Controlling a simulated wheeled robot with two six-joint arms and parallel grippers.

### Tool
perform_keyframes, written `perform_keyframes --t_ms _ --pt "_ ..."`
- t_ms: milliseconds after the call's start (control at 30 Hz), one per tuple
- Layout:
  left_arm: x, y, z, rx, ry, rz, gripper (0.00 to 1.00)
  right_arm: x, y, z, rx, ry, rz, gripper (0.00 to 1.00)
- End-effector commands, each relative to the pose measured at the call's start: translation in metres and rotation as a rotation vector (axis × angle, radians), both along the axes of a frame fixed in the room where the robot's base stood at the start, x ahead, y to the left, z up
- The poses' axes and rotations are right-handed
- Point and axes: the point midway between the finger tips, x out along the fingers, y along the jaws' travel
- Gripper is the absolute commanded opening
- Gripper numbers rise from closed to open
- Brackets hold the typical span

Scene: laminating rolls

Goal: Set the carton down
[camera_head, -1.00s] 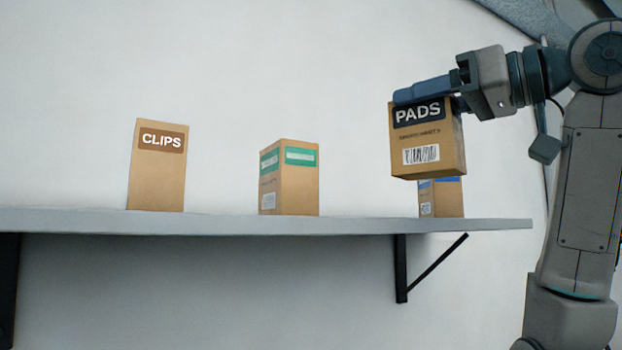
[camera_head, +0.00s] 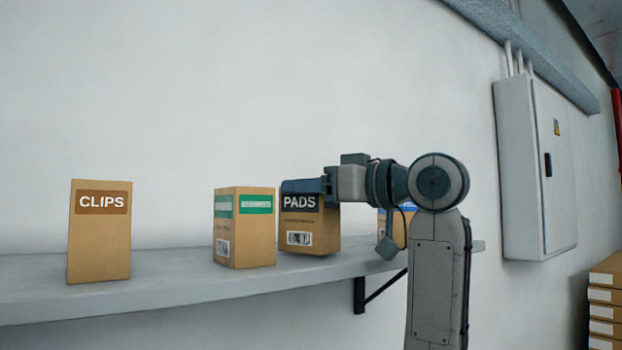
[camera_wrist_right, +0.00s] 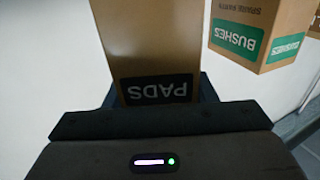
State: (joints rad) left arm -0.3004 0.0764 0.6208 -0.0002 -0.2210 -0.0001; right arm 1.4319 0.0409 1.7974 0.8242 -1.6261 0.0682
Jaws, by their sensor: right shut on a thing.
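The brown PADS carton (camera_head: 309,232) is upright at the shelf, just right of the green-labelled BUSHES carton (camera_head: 245,228) in the head view. My right gripper (camera_head: 303,187) is shut on its upper part. I cannot tell whether its base touches the shelf (camera_head: 170,282). In the right wrist view the PADS carton (camera_wrist_right: 152,40) sits between the fingers of my right gripper (camera_wrist_right: 157,90), and the BUSHES carton (camera_wrist_right: 255,35) stands to the right, apart from it. My left gripper is not in view.
A CLIPS carton (camera_head: 100,235) stands at the shelf's left. A blue-labelled carton (camera_head: 398,226) stands to the right, partly hidden behind my arm. Bare shelf lies between CLIPS and BUSHES. A grey wall cabinet (camera_head: 525,165) and stacked boxes (camera_head: 606,305) are farther right.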

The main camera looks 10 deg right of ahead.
Motion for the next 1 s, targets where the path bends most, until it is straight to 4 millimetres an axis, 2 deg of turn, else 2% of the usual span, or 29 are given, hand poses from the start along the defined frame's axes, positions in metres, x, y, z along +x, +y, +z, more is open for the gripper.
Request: perform_keyframes --t_ms 100,467,500,600,1000 --pt "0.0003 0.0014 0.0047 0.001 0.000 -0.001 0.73 -0.0009 -0.0001 -0.0032 0.001 -0.002 0.000 0.18" --pt "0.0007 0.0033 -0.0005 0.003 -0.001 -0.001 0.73 -0.0008 -0.0002 -0.0089 0.001 -0.002 0.000 0.18" --pt "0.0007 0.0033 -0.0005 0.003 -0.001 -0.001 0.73 -0.0006 -0.0003 -0.0095 -0.001 -0.001 0.000 0.53" --pt "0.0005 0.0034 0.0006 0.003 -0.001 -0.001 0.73 -0.0005 -0.0002 -0.0084 -0.001 -0.001 0.000 0.72" --pt "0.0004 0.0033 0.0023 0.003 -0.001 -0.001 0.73 -0.0019 -0.0020 -0.0044 -0.001 -0.002 -0.001 0.73"
